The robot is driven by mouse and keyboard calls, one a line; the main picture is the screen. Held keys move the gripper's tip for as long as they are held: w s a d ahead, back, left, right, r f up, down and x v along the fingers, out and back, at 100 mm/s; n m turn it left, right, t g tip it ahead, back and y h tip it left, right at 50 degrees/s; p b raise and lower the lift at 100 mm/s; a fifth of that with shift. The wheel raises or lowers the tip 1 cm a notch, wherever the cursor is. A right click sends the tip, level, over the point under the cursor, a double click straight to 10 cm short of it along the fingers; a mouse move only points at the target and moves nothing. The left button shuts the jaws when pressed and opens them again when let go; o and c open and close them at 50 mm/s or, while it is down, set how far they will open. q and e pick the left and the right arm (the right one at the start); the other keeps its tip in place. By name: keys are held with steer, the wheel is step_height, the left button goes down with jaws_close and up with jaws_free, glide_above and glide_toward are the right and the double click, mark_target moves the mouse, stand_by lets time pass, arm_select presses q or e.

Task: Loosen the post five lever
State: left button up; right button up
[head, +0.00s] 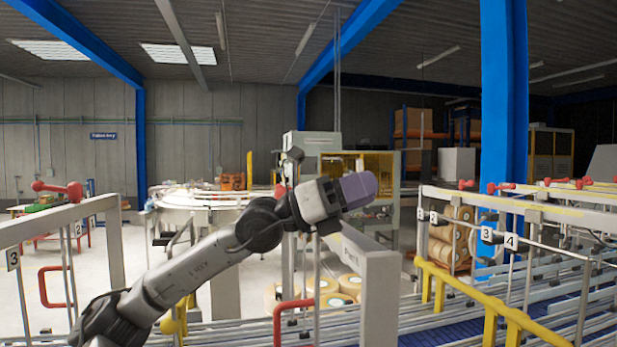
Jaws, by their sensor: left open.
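No label reading five can be made out, so I cannot tell which lever is the post five lever. Several red levers show: one (58,188) on the left rail, and others at the right, such as one (500,187) above the posts labelled 3 (487,233) and 4 (511,241). More red levers (584,183) lie farther right. My left gripper (368,188) is at the end of my raised arm in the middle, apart from the levers I can see. It is open, with nothing seen in it. My right gripper is out of view.
A pale rail (370,262) and a red loop handle (290,312) stand below my left gripper. A yellow guard rail (470,291) runs along the conveyor at the right. A blue column (504,90) rises behind the right-hand posts. Rolls (322,286) lie on the floor.

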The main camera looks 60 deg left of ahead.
arm_select(q)
steer(key=w+a+r+g+y+p, duration=0.3)
steer(key=a+g+y+p, duration=0.4)
steer(key=a+y, duration=0.3)
steer(key=s+a+r+m+g+y+p, duration=0.1)
steer(key=s+a+r+g+p, duration=0.2)
steer(key=s+a+g, duration=0.15)
steer(key=s+a+r+m+g+p, duration=0.1)
steer(key=s+a+r+g+p, duration=0.1)
steer(key=s+a+r+g, duration=0.3)
steer(key=w+f, duration=0.1)
steer(key=f, duration=0.3)
steer(key=w+f+t+p, duration=0.1)
steer(key=f, duration=0.4)
steer(key=w+f+t+p, duration=0.1)
steer(key=w+f, duration=0.1)
steer(key=f, duration=0.3)
steer(key=shift+a, duration=0.1)
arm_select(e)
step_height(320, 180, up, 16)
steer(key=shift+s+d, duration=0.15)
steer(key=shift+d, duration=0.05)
arm_select(q)
steer(key=shift+r, duration=0.1)
steer(key=shift+c, duration=0.2)
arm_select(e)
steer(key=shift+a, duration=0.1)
